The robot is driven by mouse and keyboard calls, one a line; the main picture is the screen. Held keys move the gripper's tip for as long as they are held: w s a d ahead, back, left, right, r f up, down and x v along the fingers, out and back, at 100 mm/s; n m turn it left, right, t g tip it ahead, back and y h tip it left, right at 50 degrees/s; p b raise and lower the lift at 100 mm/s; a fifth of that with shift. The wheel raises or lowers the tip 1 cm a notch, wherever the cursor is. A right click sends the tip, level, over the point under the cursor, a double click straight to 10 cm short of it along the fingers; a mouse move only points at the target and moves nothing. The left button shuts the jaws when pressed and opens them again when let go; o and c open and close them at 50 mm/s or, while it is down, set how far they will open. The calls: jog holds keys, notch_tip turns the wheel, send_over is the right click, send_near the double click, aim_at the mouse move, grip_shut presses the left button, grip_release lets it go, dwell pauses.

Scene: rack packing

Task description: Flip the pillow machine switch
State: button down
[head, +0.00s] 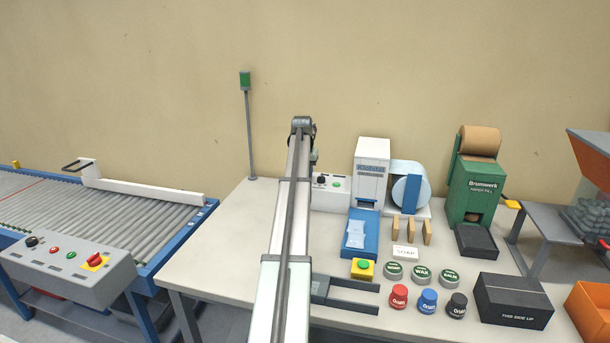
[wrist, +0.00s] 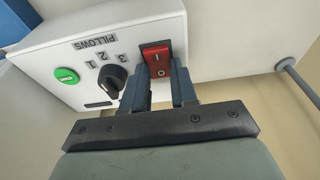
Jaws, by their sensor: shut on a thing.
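The pillow machine's control box (wrist: 205,30) is white, labelled PILLOWS upside down in the wrist view. On it are a red rocker switch (wrist: 155,56) marked I and O, a black knob (wrist: 110,80) with numbers 1 to 3, and a green button (wrist: 67,75). My gripper (wrist: 163,75) is right at the red switch, its two dark fingers closed about the switch's lower part. In the head view the control box (head: 328,199) stands on the table left of the white pillow machine (head: 371,160); my arm hides its left part and the switch.
A blue tray (head: 376,215) with pillows lies before the machine. A green paper machine (head: 475,190) stands right. A roller conveyor (head: 120,206) is left.

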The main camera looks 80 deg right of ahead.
jog(key=shift+d+y, duration=0.15)
jog(key=shift+y, duration=0.25)
jog(key=c, duration=0.9)
grip_release()
jog(key=r, duration=0.4)
jog(key=a+r, duration=0.1)
jog(key=r, duration=0.4)
jog(key=a+r, duration=0.1)
jog(key=r, duration=0.3)
jog(key=shift+r, duration=0.35)
